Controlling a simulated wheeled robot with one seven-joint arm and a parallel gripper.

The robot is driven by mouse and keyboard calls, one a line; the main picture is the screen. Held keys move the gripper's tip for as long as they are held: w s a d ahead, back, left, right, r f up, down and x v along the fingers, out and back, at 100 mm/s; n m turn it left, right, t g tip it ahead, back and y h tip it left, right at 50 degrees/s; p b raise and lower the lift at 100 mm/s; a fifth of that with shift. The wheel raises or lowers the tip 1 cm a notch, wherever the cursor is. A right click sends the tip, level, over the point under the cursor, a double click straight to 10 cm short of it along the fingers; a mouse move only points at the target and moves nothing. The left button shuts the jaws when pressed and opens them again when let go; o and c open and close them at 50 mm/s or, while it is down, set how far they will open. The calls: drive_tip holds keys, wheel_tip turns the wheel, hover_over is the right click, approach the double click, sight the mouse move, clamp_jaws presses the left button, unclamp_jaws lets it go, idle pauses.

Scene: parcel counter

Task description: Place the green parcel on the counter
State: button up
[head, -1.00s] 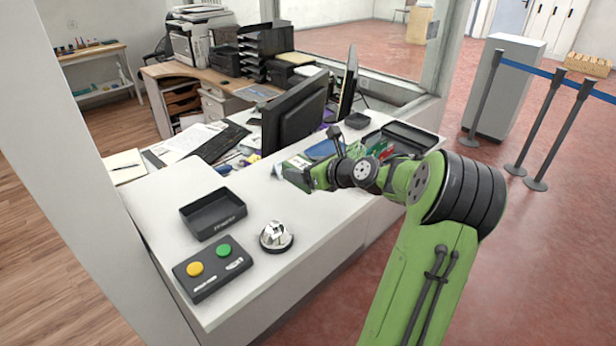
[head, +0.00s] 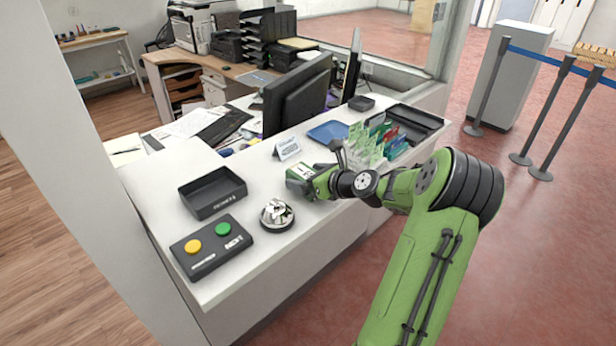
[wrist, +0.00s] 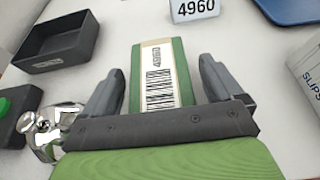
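The green parcel (wrist: 163,85) has a white label with a barcode and the number 4960. It lies between the two fingers of my gripper (wrist: 162,72) in the wrist view. The fingers are spread, with a narrow gap on each side of the parcel. In the head view my gripper (head: 304,180) is low over the white counter (head: 330,215), and the parcel (head: 297,173) shows at its end, seemingly resting on the counter. A white card marked 4960 (wrist: 194,9) stands just behind the parcel; it also shows in the head view (head: 287,148).
A silver bell (head: 277,215), a black tray (head: 212,192) and a button box (head: 211,246) stand on the left. A blue tray (head: 328,132), a slip rack (head: 378,142) and a black tray (head: 415,122) lie toward the back right. Monitors (head: 297,95) stand behind.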

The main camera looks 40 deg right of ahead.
drive_tip(key=p+v, duration=0.3)
drive_tip(key=v, duration=0.9)
drive_tip(key=w+a+n+g, duration=0.1)
drive_tip(key=a+n, duration=0.1)
drive_tip(key=a, duration=0.1)
drive_tip(key=w+a+n+g+y, duration=0.1)
drive_tip(key=a+n, duration=0.2)
drive_tip(key=w+a+n+g, duration=0.1)
drive_tip(key=a+n, duration=0.2)
drive_tip(key=a, duration=0.1)
drive_tip(key=shift+g+y, duration=0.3)
drive_tip(key=shift+y, duration=0.1)
drive_tip(key=a+n+g, duration=0.1)
drive_tip(key=a+n, duration=0.2)
drive_tip(key=s+a+n+g, duration=0.1)
drive_tip(key=a+n, duration=0.2)
drive_tip(key=a+r+n+g, duration=0.1)
drive_tip(key=a+n, duration=0.2)
drive_tip(key=a, duration=0.1)
drive_tip(key=shift+s, duration=0.2)
drive_tip(key=s+a+r+n+h, duration=0.1)
drive_tip(key=s+a+r+n, duration=0.1)
drive_tip(key=s+a+n, duration=0.3)
drive_tip(key=s+a+r+n+g+h, duration=0.1)
drive_tip(key=s+a+n, duration=0.4)
drive_tip(key=s+n, duration=0.6)
drive_tip(key=r+n, duration=0.1)
drive_tip(key=n, duration=0.1)
drive_tip(key=shift+r+n, duration=0.25)
drive_tip(key=shift+n, duration=0.05)
